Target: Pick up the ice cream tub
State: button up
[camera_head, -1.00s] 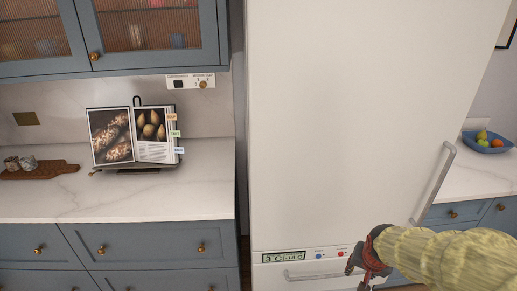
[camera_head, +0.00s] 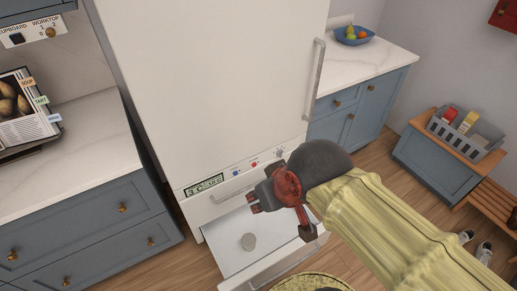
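My sleeved arm hides part of the drawer's right side.
The white fridge (camera_head: 210,80) has a control panel (camera_head: 205,184) above the drawer. Blue cabinets (camera_head: 90,215) stand to the left. A counter with a fruit bowl (camera_head: 352,35) is behind right. A grey crate (camera_head: 465,135) stands on a bench at right.

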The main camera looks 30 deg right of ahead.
aim_at(249, 239)
jog(key=k+l+z, duration=0.2)
jog(key=k, duration=0.2)
jog(key=k+l+z, duration=0.2)
jog(key=k, duration=0.25)
